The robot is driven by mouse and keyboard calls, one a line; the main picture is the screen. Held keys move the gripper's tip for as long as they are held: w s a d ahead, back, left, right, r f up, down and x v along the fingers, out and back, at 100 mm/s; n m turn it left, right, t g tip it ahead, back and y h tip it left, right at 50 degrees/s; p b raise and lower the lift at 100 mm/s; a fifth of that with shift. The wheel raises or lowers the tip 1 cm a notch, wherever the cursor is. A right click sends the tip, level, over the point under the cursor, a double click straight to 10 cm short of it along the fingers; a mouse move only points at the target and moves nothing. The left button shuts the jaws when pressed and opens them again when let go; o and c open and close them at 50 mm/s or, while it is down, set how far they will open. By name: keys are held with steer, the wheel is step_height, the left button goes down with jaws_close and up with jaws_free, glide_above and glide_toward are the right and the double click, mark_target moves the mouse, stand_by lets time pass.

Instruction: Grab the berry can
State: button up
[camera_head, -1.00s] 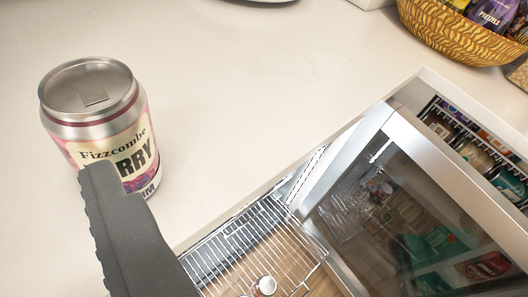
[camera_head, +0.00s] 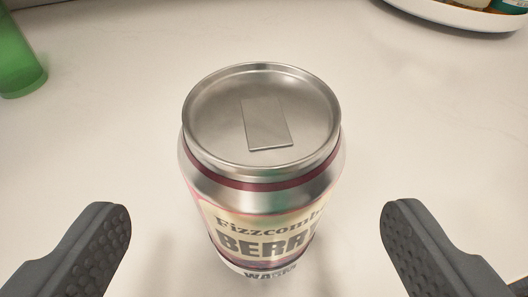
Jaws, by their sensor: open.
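The berry can (camera_head: 262,190) stands upright on the pale counter, in the middle of the camera view. It has a silver lid with a small tab and a label reading "Fizzcombe" and "BERR". My gripper (camera_head: 255,235) is open, with one dark padded finger at the lower left and the other at the lower right. The can is centred between the two fingers in the picture, with a visible gap on each side. Whether the fingertips are level with the can's body is hard to tell.
The counter (camera_head: 420,130) is clear around the can. A green object (camera_head: 14,60) stands at the upper left edge. A white tray (camera_head: 450,14) with items in it is at the upper right.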

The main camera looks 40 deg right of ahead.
mark_target(260, 222)
steer(key=shift+x, duration=0.9)
steer(key=shift+w+d, duration=0.4)
steer(key=shift+d, duration=0.1)
steer(key=shift+x, duration=2.1)
steer(key=shift+d+r, duration=0.1)
steer(key=shift+r, duration=0.1)
steer(key=c, duration=1.4)
